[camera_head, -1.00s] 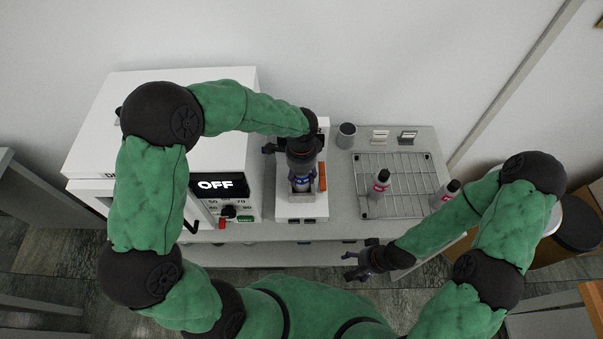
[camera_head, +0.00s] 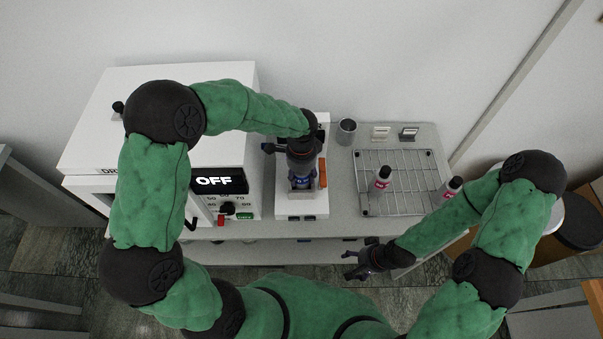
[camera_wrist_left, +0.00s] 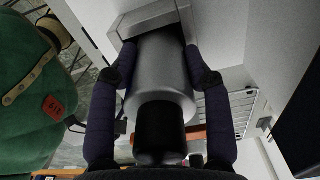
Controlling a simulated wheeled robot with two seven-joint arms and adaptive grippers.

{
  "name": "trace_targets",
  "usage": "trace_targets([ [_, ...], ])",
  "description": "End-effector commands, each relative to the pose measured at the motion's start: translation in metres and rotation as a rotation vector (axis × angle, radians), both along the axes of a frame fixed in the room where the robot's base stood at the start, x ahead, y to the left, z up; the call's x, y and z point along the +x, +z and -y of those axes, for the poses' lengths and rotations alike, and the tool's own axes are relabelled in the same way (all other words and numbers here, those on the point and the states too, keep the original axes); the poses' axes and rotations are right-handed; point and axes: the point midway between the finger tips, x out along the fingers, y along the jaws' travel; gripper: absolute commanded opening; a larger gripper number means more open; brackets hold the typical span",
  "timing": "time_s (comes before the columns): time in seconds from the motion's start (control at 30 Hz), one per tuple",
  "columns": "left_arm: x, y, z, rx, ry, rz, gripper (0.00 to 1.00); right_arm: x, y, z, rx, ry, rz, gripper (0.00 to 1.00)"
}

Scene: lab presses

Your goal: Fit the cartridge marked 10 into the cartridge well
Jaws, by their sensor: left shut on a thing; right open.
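My left gripper (camera_head: 302,176) is shut on a cartridge at the white press unit (camera_head: 301,209). In the left wrist view the cartridge (camera_wrist_left: 162,72) is a silver cylinder with a black end piece, between the two dark fingers (camera_wrist_left: 160,78). Its far end meets a grey squared collar (camera_wrist_left: 143,20), which appears to be the cartridge well. How deep it sits there is hidden, and no number on it is readable. My right gripper (camera_head: 364,261) is open and empty in front of the bench edge.
A white oven reading OFF (camera_head: 213,181) stands left. An orange lever (camera_head: 322,172) is beside the press.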

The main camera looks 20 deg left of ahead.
Motion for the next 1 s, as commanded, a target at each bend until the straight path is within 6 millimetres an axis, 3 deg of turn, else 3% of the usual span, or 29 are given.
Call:
trace_targets([
  [0.53, 0.0, -0.012, 0.0, 0.0, 0.0, 0.001, 0.09, 0.0, -0.009, 0.0, 0.0, 0.0, 0.0, 0.73],
  [0.57, 0.0, -0.011, 0.0, 0.0, 0.001, 0.001, 0.58, 0.0, -0.008, 0.0, 0.0, 0.0, 0.0, 0.73],
  [0.63, 0.0, -0.011, 0.0, 0.0, 0.0, 0.001, 0.77, 0.0, -0.008, 0.0, 0.0, 0.0, 0.0, 0.73],
  [1.0, 0.0, -0.01, 0.0, 0.0, 0.0, 0.001, 0.77, 0.0, -0.008, 0.0, 0.0, 0.0, 0.0, 0.73],
])
